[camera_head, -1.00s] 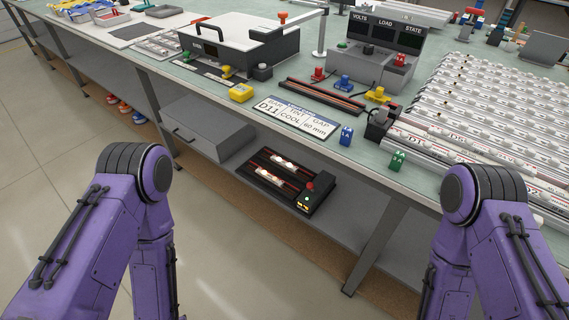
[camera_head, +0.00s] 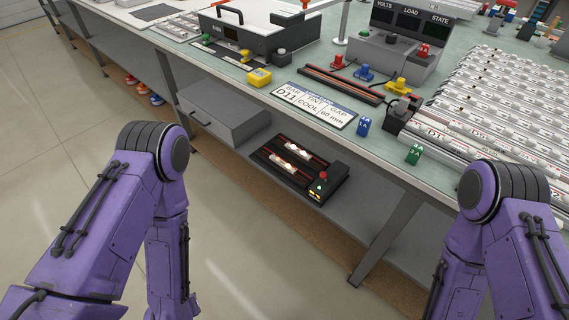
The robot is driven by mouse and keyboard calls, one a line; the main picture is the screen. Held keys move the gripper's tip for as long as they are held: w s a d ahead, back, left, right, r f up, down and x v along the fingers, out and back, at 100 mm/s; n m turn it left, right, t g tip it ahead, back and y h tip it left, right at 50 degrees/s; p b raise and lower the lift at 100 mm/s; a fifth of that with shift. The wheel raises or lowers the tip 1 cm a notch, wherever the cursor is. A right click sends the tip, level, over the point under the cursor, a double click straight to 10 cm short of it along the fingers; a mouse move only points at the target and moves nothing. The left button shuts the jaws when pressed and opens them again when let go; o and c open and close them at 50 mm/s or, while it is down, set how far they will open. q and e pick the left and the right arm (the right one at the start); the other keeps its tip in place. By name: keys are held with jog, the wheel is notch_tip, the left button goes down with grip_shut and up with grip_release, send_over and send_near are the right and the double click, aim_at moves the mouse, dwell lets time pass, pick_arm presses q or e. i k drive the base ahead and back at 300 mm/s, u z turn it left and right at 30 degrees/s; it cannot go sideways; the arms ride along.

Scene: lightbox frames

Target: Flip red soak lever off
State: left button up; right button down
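Several red controls show, and I cannot tell which one is the soak lever. A black rack unit (camera_head: 326,190) on the lower shelf has a small red knob (camera_head: 323,175) on its end box, above a green light and a yellow display. Another red piece (camera_head: 424,49) sits on the console's right side. Both of my purple arms reach down at the picture's sides; neither gripper is in view.
A grey box (camera_head: 222,112) is on the lower shelf. A table leg (camera_head: 385,238) stands front right. The floor at left is clear.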

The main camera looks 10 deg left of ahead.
aim_at(322, 175)
jog(key=k, duration=0.5)
jog(key=u, duration=1.3)
jog(key=i, duration=0.85)
jog(key=z, duration=1.8)
jog(key=i, duration=0.5)
